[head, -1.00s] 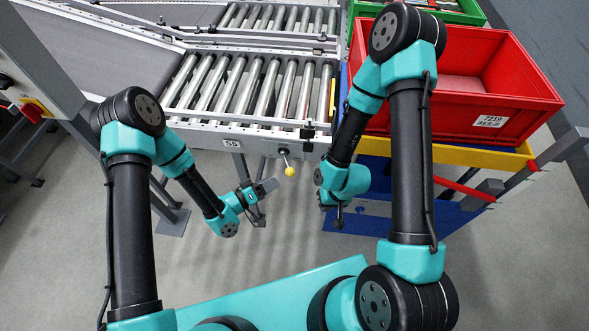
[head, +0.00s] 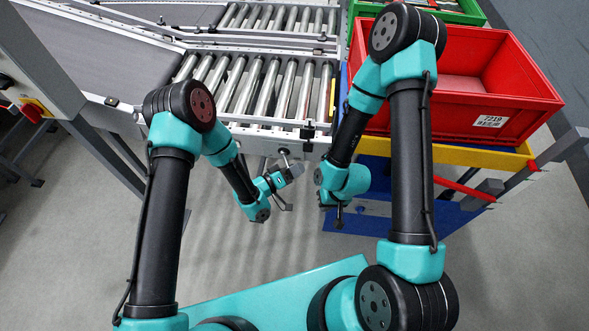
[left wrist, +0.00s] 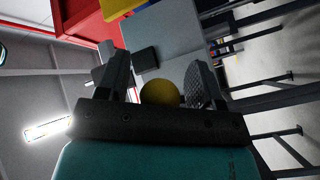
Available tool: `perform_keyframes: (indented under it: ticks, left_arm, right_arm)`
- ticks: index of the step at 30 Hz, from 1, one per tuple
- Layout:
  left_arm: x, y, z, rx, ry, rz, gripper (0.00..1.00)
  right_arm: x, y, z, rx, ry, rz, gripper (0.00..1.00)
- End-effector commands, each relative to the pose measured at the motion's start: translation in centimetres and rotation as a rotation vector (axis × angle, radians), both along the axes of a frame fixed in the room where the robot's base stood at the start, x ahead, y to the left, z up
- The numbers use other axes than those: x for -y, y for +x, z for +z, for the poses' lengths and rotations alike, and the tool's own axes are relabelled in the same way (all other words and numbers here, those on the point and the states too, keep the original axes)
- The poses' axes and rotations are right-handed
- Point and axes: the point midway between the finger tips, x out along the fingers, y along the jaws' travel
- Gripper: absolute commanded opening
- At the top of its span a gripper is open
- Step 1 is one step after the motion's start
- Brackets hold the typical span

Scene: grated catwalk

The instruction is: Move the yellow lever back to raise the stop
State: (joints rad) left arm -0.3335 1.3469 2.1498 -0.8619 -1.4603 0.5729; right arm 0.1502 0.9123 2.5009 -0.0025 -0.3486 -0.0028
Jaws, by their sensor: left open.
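The lever hangs from the front face of the conveyor's end; its upper part (head: 284,153) shows in the head view, and its yellow ball is hidden there by my left gripper (head: 290,188). In the left wrist view the yellow ball (left wrist: 160,93) sits between the two dark fingers of my left gripper (left wrist: 160,72), deep near the palm. The fingers are open, with a visible gap on the right; contact on the left is unclear. My right gripper (head: 334,205) hangs to the right of the lever, its fingers too small to judge.
The roller conveyor (head: 250,90) is empty above the lever. A red crate (head: 470,90) stands on a yellow-edged stand (head: 500,158) at the right. A grey post (head: 45,65) with a red knob stands at the left. The floor (head: 80,250) is clear.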

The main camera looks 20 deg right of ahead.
Motion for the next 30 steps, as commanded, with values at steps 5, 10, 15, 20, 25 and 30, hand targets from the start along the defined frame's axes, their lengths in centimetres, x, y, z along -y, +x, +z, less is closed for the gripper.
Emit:
perform_keyframes:
  ticks: [5, 10, 15, 20, 25, 30]
  left_arm:
    - [-0.02, -0.01, 0.01, 0.000, 0.000, 0.000, 0.50]
    - [-0.03, -0.02, 0.02, 0.000, 0.000, 0.000, 0.34]
    - [-0.01, -0.02, 0.04, 0.001, 0.000, -0.001, 0.17]
    - [-0.01, -0.03, 0.07, 0.001, -0.001, -0.003, 0.14]
    - [0.00, -0.08, 0.13, 0.003, -0.002, -0.022, 0.14]
    - [-0.06, -0.18, 0.16, 0.005, -0.003, -0.069, 0.14]
  right_arm:
    - [0.00, 0.00, 0.00, 0.000, 0.000, 0.000, 0.00]
    - [0.00, 0.00, 0.00, 0.000, 0.000, 0.000, 0.00]
    - [0.00, 0.00, 0.00, 0.000, 0.000, 0.000, 0.00]
    - [0.00, 0.00, 0.00, 0.000, 0.000, 0.000, 0.00]
    - [0.00, 0.00, 0.00, 0.000, 0.000, 0.000, 0.00]
    - [0.00, 0.00, 0.00, 0.000, 0.000, 0.000, 0.00]
